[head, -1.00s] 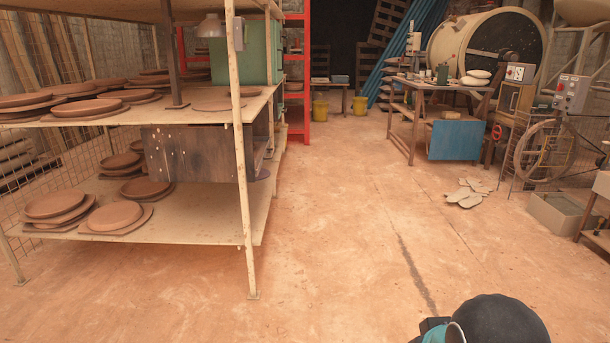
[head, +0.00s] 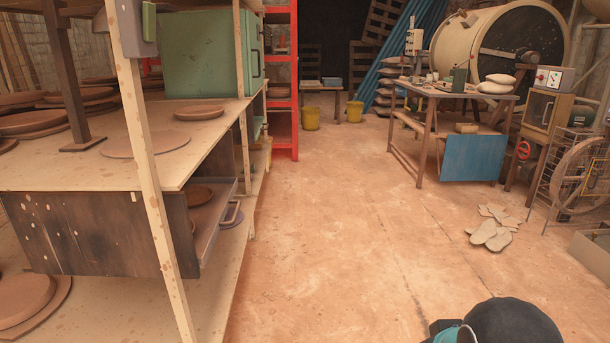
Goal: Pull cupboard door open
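A green metal cupboard (head: 205,52) stands on the upper shelf at the left. Its narrow front faces the aisle and carries a dark upright handle (head: 256,62); the door looks shut. I cannot tell from the view which of the two is the task's cupboard. Part of my arm, dark and teal, shows at the bottom edge. My gripper is not in view.
The wooden shelving (head: 150,170) with clay discs is close on the left, its post near me. The floor aisle (head: 320,230) is clear. Flat pale pieces (head: 490,230) lie on the floor at right.

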